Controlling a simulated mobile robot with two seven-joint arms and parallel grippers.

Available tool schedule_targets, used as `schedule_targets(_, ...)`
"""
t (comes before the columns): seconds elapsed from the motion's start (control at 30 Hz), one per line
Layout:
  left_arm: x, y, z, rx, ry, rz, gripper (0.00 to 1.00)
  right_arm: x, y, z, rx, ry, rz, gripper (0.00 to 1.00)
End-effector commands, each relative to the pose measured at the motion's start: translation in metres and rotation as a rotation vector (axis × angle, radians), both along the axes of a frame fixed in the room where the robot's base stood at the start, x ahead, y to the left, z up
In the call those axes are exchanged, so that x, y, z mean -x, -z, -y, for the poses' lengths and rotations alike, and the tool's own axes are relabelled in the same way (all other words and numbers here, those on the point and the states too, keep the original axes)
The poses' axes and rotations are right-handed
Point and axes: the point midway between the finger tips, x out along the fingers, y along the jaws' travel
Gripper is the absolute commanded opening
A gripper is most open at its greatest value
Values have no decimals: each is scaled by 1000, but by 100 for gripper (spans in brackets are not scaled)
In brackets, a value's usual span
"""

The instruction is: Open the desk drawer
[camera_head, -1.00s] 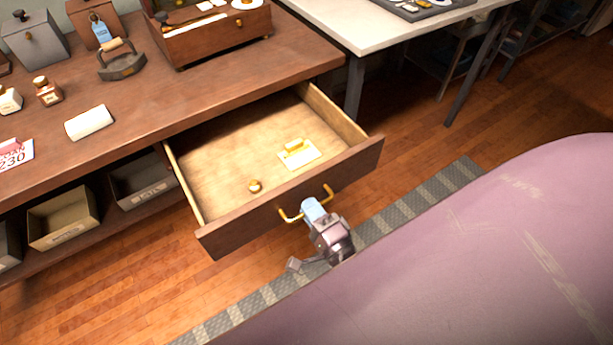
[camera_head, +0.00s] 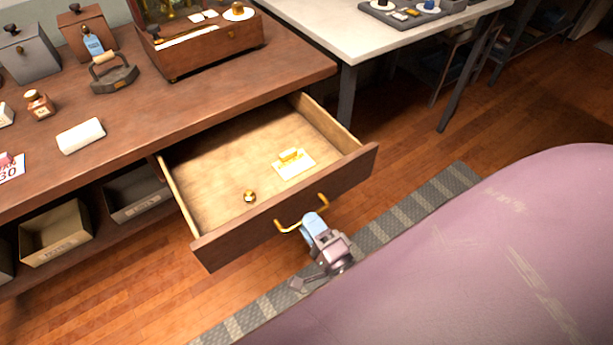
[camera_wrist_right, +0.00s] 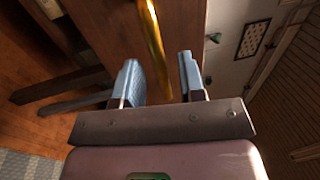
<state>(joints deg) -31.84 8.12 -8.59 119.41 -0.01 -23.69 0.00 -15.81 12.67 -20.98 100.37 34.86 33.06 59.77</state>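The desk drawer (camera_head: 222,225) is pulled well out of the brown wooden desk (camera_head: 165,110). Its pale inside shows, with a small brass knob (camera_head: 250,197) and a gold piece on a card (camera_head: 290,158) lying in it. A gold bar handle (camera_head: 323,202) is on its front. My right gripper (camera_head: 313,224) is just in front of the handle. In the right wrist view its two blue fingertips (camera_wrist_right: 160,78) are spread apart, with the gold handle (camera_wrist_right: 154,40) running between and beyond them, not clamped. My left gripper is not in view.
A flat iron (camera_head: 113,75), a white block (camera_head: 80,136) and a wooden box (camera_head: 215,45) stand on the desk. Open bins (camera_head: 55,235) sit on the shelf below. A white table (camera_head: 345,40) stands at the back right. Wooden floor shows around the drawer.

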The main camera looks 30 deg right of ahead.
Motion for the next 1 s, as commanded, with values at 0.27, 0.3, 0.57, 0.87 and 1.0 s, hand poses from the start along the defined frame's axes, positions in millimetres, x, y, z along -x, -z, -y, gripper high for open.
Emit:
schedule_targets(0.27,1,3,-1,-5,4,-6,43,52,11,2,2,0,-5,37)
schedule_targets(0.3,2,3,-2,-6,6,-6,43,58,12,2,1,0,-4,37)
schedule_targets(0.57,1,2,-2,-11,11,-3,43,85,16,3,0,0,-1,37)
schedule_targets(0.87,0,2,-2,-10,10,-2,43,88,16,3,0,0,0,37)
schedule_targets(1.0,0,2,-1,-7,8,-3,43,88,16,3,0,0,0,37)
